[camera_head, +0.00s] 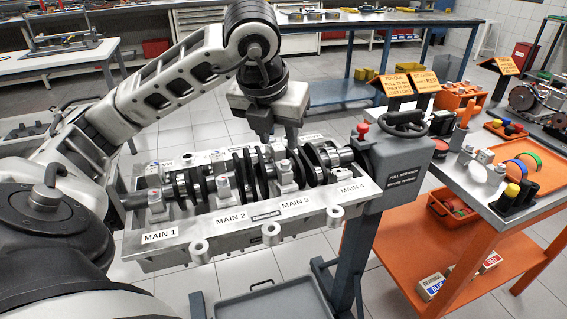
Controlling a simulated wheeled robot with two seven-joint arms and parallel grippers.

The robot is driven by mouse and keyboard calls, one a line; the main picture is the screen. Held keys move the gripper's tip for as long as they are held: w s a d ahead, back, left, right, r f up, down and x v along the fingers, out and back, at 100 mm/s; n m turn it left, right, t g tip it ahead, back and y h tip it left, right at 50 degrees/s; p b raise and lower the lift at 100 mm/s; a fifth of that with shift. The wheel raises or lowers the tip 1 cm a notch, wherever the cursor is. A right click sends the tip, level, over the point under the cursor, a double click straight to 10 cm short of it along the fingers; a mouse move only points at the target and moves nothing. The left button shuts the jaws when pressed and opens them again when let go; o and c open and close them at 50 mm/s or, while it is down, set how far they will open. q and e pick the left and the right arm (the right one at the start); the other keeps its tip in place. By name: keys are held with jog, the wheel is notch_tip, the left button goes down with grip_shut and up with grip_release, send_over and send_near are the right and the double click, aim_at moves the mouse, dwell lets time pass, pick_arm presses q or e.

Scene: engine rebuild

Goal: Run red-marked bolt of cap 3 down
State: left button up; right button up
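The engine block (205,235) lies on a stand with its crankshaft (262,175) on top, labelled MAIN 1 to MAIN 4 along the front. Cap 3 (287,178) is the light metal piece behind the MAIN 3 label (296,202), with a bolt head showing on top. A red mark on its bolts is too small to make out. The far side of cap 3 is partly hidden by the crankshaft and the gripper. My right gripper is not in view.
A grey post with a handwheel (403,124) and red knob stands at the block's right end. An orange cart (470,225) with parts and tools stands to the right. A grey tray (270,300) is below the block. Blue benches (345,90) stand behind.

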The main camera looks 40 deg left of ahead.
aim_at(285, 163)
pick_arm(q)
jog(key=x, duration=0.7)
grip_shut()
